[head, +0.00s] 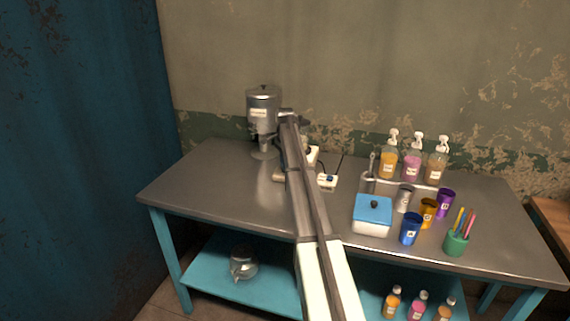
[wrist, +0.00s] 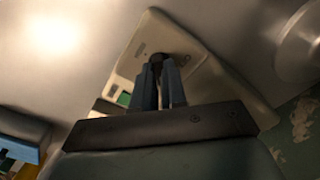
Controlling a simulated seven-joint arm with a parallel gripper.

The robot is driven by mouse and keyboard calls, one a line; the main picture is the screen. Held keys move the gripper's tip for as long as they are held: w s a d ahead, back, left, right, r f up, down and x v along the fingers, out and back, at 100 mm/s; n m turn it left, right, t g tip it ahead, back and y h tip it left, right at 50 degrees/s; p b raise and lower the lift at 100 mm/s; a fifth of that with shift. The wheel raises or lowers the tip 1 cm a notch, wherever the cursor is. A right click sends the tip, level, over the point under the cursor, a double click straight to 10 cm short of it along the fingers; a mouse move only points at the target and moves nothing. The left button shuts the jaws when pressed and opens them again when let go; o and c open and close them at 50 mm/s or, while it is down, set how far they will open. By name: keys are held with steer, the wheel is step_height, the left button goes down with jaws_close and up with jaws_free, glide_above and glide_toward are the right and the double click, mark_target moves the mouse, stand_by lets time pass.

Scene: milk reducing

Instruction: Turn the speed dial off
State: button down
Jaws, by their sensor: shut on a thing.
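The speed dial (wrist: 158,57) is a small dark knob on a cream-coloured device (wrist: 190,70), near the middle of the wrist view. My gripper (wrist: 160,70) has its two blue-grey fingers close together at the dial, shut on it. The fingers hide part of the dial, and I cannot read its setting. A green patch (wrist: 124,98) shows on the device to the left of the fingers. In the head view my arm covers most of the device (head: 313,154) and hides the gripper tips.
A metal vessel (head: 263,110) stands left of my arm. The table's left front (head: 215,205) is clear.

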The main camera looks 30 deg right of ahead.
steer(key=n, duration=0.4)
steer(key=shift+n, duration=0.3)
steer(key=n, duration=0.4)
steer(key=shift+n, duration=0.3)
steer(key=c, duration=1.2)
jaws_free()
step_height(320, 180, up, 14)
steer(key=shift+f, duration=0.1)
